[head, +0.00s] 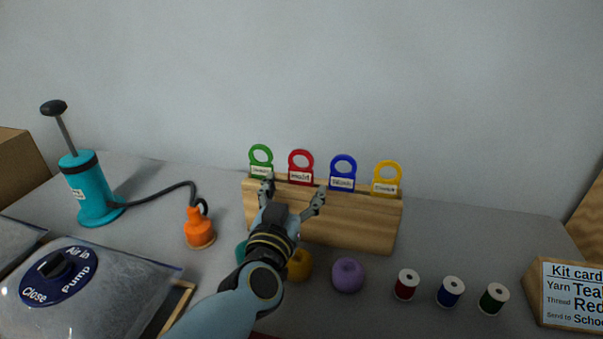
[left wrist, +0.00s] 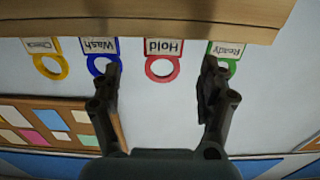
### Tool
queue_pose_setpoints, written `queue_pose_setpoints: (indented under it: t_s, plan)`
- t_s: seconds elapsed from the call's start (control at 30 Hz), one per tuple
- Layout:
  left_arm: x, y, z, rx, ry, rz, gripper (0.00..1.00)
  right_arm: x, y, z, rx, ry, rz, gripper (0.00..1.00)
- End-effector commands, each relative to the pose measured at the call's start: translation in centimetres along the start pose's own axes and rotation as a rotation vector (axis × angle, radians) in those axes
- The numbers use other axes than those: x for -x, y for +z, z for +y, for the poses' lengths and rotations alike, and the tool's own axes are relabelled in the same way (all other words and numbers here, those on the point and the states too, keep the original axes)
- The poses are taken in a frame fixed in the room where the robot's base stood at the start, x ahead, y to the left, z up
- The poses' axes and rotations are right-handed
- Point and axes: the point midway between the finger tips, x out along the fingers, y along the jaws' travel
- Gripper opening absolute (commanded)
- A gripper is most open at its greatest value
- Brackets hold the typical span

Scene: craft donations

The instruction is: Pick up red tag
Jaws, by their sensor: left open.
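The red tag (head: 300,168) has a ring top and a white label reading "Hold". It stands upright in the wooden rack (head: 350,228), between the green tag (head: 261,160) and the blue tag (head: 342,172). In the left wrist view the red tag (left wrist: 163,62) appears upside down, between my open fingers. My left gripper (head: 293,194) is open and empty, in front of the rack and just below the red tag in the head view. The red tag's ring and label are unobstructed. My right gripper is not in view.
A yellow tag (head: 386,179) stands at the rack's right end. Yarn balls, including a purple one (head: 348,275), and thread spools (head: 451,291) sit in front. A teal pump (head: 88,189) with an orange nozzle (head: 199,229) stands left. A kit card (head: 567,294) stands right.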

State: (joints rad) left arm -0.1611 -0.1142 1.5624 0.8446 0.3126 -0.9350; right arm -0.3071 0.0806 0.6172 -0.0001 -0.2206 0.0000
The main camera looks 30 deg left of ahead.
Motion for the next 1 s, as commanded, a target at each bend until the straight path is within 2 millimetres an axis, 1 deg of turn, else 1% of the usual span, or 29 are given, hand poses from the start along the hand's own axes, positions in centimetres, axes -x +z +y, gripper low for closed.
queue_pose_setpoints:
  t_s: [0.17, 0.3, 0.4, 0.5, 0.7, 0.77, 1.0]
  plan:
    - [-1.6, 0.3, -0.1, -0.001, 0.000, 0.001, 0.77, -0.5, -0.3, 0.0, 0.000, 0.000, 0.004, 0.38]
    - [-3.9, 0.8, -0.5, -0.001, 0.000, 0.002, 0.77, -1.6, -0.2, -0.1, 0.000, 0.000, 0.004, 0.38]
    - [-5.2, 0.6, -0.4, -0.001, 0.000, 0.001, 0.77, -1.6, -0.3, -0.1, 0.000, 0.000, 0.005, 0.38]
    - [-5.7, 0.6, -0.4, -0.002, 0.000, -0.001, 0.77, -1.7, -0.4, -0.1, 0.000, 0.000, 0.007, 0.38]
    - [-5.8, 0.5, -0.4, -0.001, 0.000, -0.001, 0.77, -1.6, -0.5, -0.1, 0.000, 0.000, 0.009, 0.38]
    - [-5.8, 0.5, -0.4, -0.001, 0.000, -0.001, 0.70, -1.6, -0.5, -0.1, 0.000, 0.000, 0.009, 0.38]
    - [-5.7, 0.5, -0.4, -0.001, 0.000, -0.001, 0.39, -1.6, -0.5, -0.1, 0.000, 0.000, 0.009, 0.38]
